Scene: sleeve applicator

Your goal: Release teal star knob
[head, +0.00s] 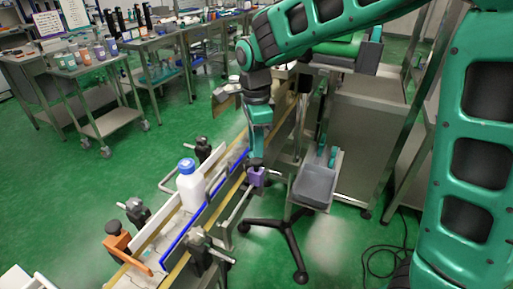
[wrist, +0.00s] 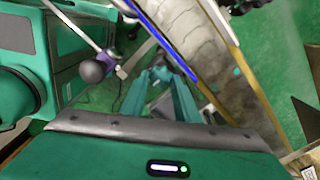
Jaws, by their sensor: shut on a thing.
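My gripper (head: 257,162) points down beside the near side of the conveyor rail in the head view. In the wrist view its two teal fingers (wrist: 160,88) reach forward, with a narrow space between them. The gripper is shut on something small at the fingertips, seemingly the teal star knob. The fingers largely hide it, and its star shape cannot be made out. A purple block (head: 256,177) sits just below the fingertips. In the wrist view a black ball handle with a purple collar (wrist: 94,70) lies left of the fingers, apart from them.
A white bottle with a blue cap (head: 190,185) stands upright on the conveyor, beside a blue guide rail (head: 178,247). Black clamps (head: 137,212) and an orange bracket (head: 117,241) flank the belt. A grey bin (head: 315,187) stands right of the gripper. Floor is open at left.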

